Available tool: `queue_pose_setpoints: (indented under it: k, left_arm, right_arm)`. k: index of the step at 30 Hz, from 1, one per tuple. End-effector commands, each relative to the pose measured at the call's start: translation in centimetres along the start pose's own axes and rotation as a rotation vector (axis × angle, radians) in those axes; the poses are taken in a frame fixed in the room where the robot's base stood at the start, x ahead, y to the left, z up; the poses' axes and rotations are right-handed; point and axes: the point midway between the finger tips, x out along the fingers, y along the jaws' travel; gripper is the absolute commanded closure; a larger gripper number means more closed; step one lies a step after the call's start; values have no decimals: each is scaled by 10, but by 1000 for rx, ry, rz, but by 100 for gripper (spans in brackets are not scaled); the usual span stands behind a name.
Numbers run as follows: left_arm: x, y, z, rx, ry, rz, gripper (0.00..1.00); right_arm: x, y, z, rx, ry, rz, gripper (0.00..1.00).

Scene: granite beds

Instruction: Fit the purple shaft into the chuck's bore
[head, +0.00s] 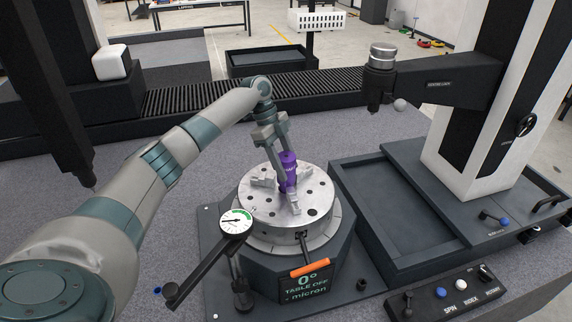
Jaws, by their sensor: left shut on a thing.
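The purple shaft (288,160) stands about upright over the middle of the round metal chuck (322,192). My left gripper (285,178) reaches down from above with its fingers on either side of the shaft and is shut on it. The shaft's lower end is close to the chuck's centre, among the metal jaws. The bore is hidden behind the shaft and the fingers, so I cannot tell how deep the shaft sits. My right gripper is not in view.
A dial gauge (236,221) on a black arm stands at the chuck's front left. An orange-handled tool (310,268) is at the front of the table base. A dark tray (385,215) lies to the right, beside a tall column (485,110) with an overhanging arm. A roller conveyor (200,98) runs behind.

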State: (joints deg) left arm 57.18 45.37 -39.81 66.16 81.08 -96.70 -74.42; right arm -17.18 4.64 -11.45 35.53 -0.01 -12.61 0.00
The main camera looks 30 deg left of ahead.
Motion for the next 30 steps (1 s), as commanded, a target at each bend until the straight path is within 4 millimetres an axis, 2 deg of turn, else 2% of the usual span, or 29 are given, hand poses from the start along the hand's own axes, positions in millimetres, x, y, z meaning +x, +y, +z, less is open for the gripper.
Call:
queue_pose_setpoints:
  k: [30]
  left_arm:
    - [15, -1, 6, 1, 2, -2, 100]
  right_arm:
    - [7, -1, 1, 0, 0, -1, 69]
